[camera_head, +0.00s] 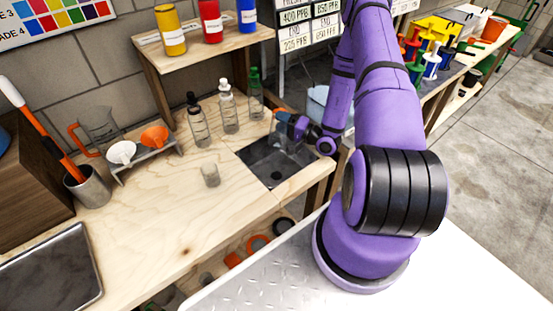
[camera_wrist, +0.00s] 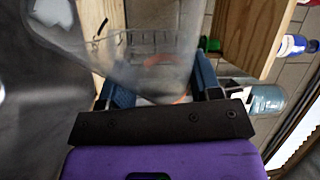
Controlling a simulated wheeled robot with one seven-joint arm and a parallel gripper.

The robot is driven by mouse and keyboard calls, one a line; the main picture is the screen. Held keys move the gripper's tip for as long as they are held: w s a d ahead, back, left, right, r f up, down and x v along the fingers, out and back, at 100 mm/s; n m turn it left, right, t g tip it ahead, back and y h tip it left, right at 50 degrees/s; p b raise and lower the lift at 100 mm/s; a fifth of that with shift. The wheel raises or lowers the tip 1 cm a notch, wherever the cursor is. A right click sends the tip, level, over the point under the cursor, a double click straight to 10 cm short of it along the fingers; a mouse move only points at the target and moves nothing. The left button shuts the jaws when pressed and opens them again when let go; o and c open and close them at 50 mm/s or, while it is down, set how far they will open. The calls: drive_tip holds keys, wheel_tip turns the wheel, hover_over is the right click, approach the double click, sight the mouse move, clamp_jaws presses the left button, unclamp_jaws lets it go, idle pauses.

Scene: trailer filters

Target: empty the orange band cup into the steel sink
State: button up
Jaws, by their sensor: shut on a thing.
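The steel sink (camera_head: 258,162) is set into the wooden counter, in the middle of the head view, with a dark drain in its floor. My gripper (camera_head: 289,122) is over the far part of the sink. It is shut on the clear orange band cup (camera_head: 281,134), which looks tilted. In the wrist view the cup (camera_wrist: 130,52) fills the space between and beyond my gripper's blue fingers (camera_wrist: 163,88). Its measuring marks and part of its orange band show there. I cannot tell whether anything is inside it.
Three bottles, one with a green top (camera_head: 255,92), stand behind, near a wooden shelf (camera_head: 203,43). A funnel rack (camera_head: 146,160) and jug (camera_head: 98,128) are farther left. The front counter is mostly clear.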

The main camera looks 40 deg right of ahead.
sight(281, 124)
drive_tip(key=shift+s+a+r+n+t+y, duration=0.15)
drive_tip(key=shift+s+a+r+n+y, duration=0.25)
drive_tip(key=shift+n, duration=0.35)
drive_tip(key=shift+s+a+r+n+t+y, duration=0.15)
drive_tip(key=shift+r+n, duration=0.3)
drive_tip(key=shift+n, duration=0.3)
idle(0.7)
drive_tip(key=shift+s+a+r+n+y, duration=0.3)
drive_tip(key=shift+r+n, duration=0.05)
drive_tip(key=shift+n, duration=0.4)
drive_tip(key=shift+s+a+r+n+y, duration=0.25)
drive_tip(key=shift+s+r+n, duration=0.05)
drive_tip(key=shift+n, duration=0.45)
idle(0.6)
idle(0.8)
